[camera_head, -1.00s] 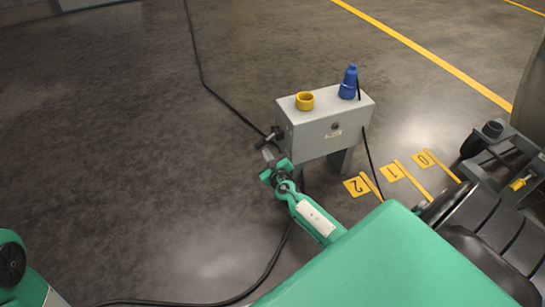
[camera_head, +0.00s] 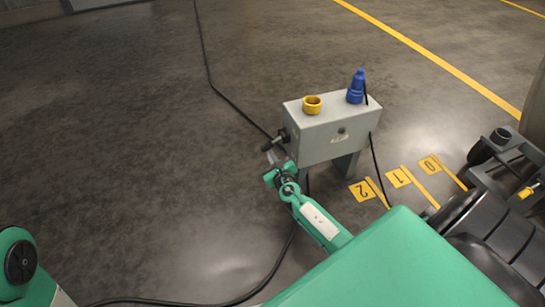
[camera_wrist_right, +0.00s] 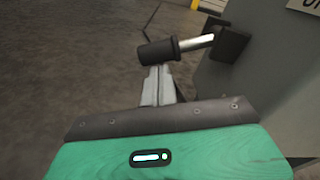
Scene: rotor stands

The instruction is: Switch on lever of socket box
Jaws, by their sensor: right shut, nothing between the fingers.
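The socket box (camera_head: 330,133) is a grey box on legs, standing on the floor right of the image centre. Its lever (camera_head: 275,142) sticks out from the left side. In the right wrist view the lever (camera_wrist_right: 178,47) has a black knob on a metal rod, joined to a black mount on the box wall. My right gripper (camera_head: 272,158) is shut and empty, just below the knob. In the wrist view its fingertips (camera_wrist_right: 158,72) reach the knob's underside; I cannot tell whether they touch it. My left gripper is out of view; only green arm parts show at left.
Yellow floor markers (camera_head: 398,177) lie to the right, near a dark wheeled stand (camera_head: 510,165). The floor at left is clear.

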